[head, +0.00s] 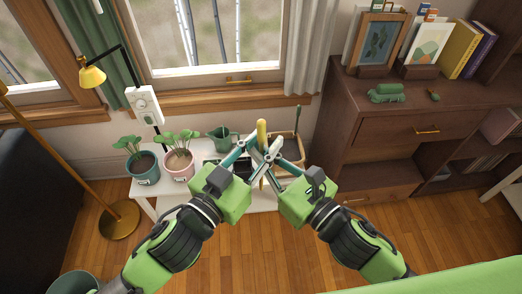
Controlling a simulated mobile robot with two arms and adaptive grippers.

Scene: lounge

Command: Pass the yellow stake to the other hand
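The yellow stake (262,132) stands roughly upright between my two grippers, in front of the white plant bench. Its rounded top shows above the fingers and a thin lower part shows below them. My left gripper (248,148) reaches it from the left and my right gripper (265,154) from the right. Their fingers overlap around the middle of the stake and hide it there. I cannot tell which fingers press on it.
On the white bench (147,188) stand two potted plants, in a teal pot (143,170) and a pink pot (179,165), a green watering can (221,138) and a wooden caddy (292,148). A gold lamp (92,76) stands left and a brown dresser (385,125) right.

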